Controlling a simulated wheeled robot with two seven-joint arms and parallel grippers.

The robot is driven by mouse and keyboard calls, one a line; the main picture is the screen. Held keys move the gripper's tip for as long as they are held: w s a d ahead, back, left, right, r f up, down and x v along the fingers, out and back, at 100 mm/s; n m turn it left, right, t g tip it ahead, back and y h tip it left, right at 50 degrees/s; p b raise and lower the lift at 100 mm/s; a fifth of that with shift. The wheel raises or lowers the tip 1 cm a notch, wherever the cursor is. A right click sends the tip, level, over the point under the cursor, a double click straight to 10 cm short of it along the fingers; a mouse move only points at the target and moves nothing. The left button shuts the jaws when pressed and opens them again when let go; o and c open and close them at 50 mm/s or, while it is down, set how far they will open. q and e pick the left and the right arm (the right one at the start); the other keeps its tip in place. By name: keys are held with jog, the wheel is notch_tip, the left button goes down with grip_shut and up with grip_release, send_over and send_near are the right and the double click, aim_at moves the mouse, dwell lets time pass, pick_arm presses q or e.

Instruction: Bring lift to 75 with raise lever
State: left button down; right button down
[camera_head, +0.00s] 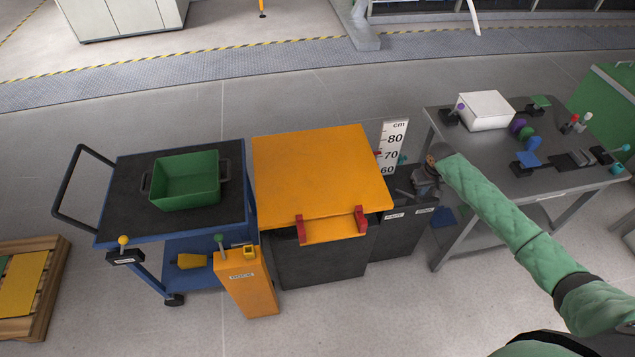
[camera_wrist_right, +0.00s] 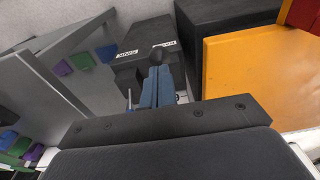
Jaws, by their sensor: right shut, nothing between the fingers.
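The lift has an orange top plate (camera_head: 320,175) over a dark body. A white cm scale (camera_head: 391,148) marked 60, 70 and 80 stands at its right rear corner. A small red mark shows at its left edge, near 70. A dark control box (camera_head: 400,232) with two small labels stands right of the lift. My right gripper (camera_head: 430,172) is above this box. In the right wrist view its blue-grey fingers (camera_wrist_right: 157,88) are shut and empty. My left gripper is out of view.
A blue cart (camera_head: 120,205) with a green bin (camera_head: 187,180) stands left. An orange pedestal (camera_head: 245,280) with a green-knobbed lever stands in front. A grey table (camera_head: 455,160) with several small objects is at right.

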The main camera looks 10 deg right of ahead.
jog(key=shift+f, duration=0.2)
jog(key=shift+f, duration=0.25)
jog(key=shift+f, duration=0.35)
dwell(0.7)
jog(key=shift+f, duration=0.1)
jog(key=shift+s+f, duration=0.45)
jog(key=shift+f, duration=0.05)
jog(key=shift+r, duration=0.1)
jog(key=shift+w+r, duration=0.25)
jog(key=shift+r, duration=0.5)
jog(key=shift+w+r, duration=0.2)
jog(key=shift+r, duration=0.5)
